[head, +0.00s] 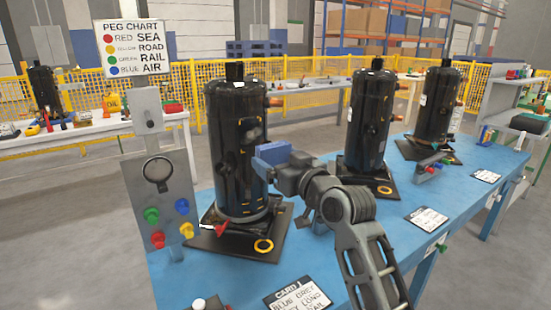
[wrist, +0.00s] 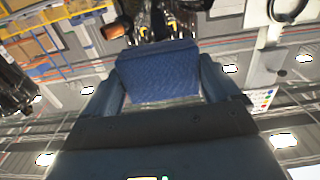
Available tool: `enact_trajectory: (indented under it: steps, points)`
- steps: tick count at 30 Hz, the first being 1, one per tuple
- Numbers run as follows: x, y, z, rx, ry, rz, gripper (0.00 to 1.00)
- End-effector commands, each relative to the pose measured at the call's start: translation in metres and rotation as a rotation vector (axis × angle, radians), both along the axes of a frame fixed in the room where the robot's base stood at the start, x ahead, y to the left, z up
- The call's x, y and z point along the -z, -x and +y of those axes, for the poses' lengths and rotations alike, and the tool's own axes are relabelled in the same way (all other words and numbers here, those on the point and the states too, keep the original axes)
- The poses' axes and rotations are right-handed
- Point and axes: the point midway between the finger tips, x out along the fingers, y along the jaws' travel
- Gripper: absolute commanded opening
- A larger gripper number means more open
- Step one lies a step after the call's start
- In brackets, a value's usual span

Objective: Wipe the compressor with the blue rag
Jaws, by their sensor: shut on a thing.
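The nearest compressor (head: 236,150) is a black upright cylinder on a dark base plate on the blue table. It has a greyish patch on its upper front. My gripper (head: 270,157) is at the right side of this compressor, at mid-height. It is shut on the blue rag (wrist: 158,74), which sits between the two fingers in the wrist view. The rag (head: 272,152) also shows in the head view, close against the compressor's side; I cannot tell whether it touches. Part of the compressor (wrist: 160,22) shows beyond the rag at the top of the wrist view.
Two more black compressors (head: 368,120) (head: 437,105) stand farther along the blue table (head: 405,190). A grey peg panel (head: 160,200) with coloured pegs and a peg chart (head: 132,47) stands at left. Cards (head: 297,296) lie along the front edge. A yellow fence (head: 300,75) runs behind.

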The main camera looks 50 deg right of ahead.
Motion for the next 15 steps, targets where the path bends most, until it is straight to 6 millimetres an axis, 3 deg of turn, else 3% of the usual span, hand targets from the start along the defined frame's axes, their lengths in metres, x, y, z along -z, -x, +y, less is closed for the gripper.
enact_trajectory:
  steps: [8,15]
  points:
    - [0.0,-0.002,-0.001,0.0,0.0,-0.001,0.51]
    - [0.0,-0.017,-0.005,-0.006,0.001,-0.002,0.51]
